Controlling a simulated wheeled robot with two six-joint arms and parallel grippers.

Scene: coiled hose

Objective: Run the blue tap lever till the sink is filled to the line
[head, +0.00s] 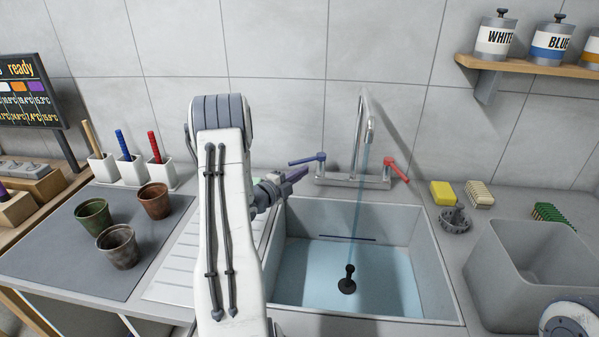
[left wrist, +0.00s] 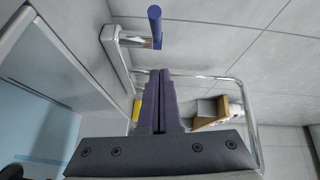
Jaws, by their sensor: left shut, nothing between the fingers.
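The blue tap lever (head: 307,159) is on the left of the chrome tap (head: 362,130); it also shows in the left wrist view (left wrist: 155,25). A thin blue stream runs from the spout into the sink (head: 430,270). Blue water (head: 385,280) covers the sink's floor. A dark line (head: 347,238) marks the back wall; the water's back edge looks close to it, but I cannot tell the exact gap. My left gripper (head: 303,173) is shut and empty, just below the blue lever and apart from it in the wrist view. My right gripper is out of view.
A red lever (head: 398,170) is on the tap's right. A black plug (head: 347,280) shows in the sink. A yellow sponge (head: 442,193), brushes and a grey tub (head: 500,270) stand right. Several pots (head: 118,246) stand left on a grey mat (head: 50,247).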

